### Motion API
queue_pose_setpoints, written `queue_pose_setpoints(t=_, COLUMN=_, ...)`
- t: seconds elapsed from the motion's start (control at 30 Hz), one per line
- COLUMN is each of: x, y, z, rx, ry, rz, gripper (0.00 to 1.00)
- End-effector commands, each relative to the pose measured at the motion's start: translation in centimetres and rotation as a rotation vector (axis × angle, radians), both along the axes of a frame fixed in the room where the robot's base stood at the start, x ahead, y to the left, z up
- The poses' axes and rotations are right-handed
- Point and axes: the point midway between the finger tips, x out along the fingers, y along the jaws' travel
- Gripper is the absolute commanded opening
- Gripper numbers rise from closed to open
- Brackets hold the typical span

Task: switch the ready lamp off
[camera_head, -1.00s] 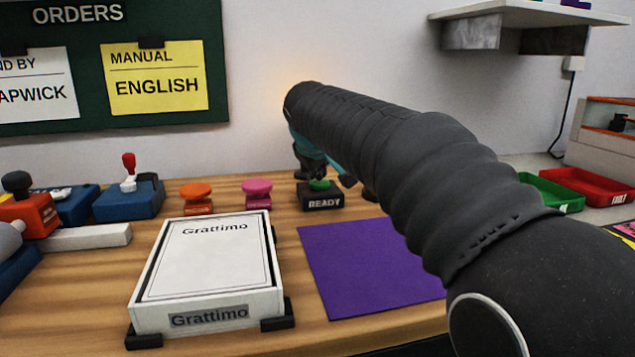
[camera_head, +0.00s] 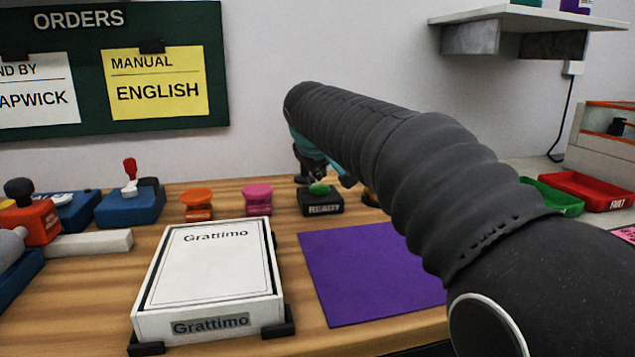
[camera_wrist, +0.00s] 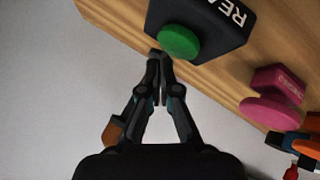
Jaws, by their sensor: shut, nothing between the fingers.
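The black box labelled READY (camera_head: 322,204) stands on the wooden bench, with a round green button (camera_head: 319,188) on top. The box (camera_wrist: 205,14) and button (camera_wrist: 179,42) also show upside down in the wrist view. My gripper (camera_head: 320,174) is just above and behind the button, partly hidden by my arm. In the wrist view my gripper (camera_wrist: 158,54) is shut and empty, its tips beside the green cap; I cannot tell whether they touch it. No lamp is visible; my arm covers part of the wall behind.
Pink (camera_head: 257,198) and orange (camera_head: 197,203) buttons stand left of the READY box. A white Grattimo box (camera_head: 212,272) and purple mat (camera_head: 365,275) lie in front. Green (camera_head: 556,196) and red (camera_head: 590,190) trays are at right. A shelf (camera_head: 520,18) juts from the wall.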

Motion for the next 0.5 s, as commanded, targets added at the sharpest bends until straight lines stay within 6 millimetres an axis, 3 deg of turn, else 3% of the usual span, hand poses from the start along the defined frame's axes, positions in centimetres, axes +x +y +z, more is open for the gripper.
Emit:
queue_pose_setpoints(t=0.37, x=0.0, y=0.0, z=0.4, rx=0.000, ry=0.000, rz=0.000, gripper=0.00)
queue_pose_setpoints(t=0.5, x=0.0, y=0.0, z=1.6, rx=0.000, ry=0.000, rz=0.000, gripper=0.00)
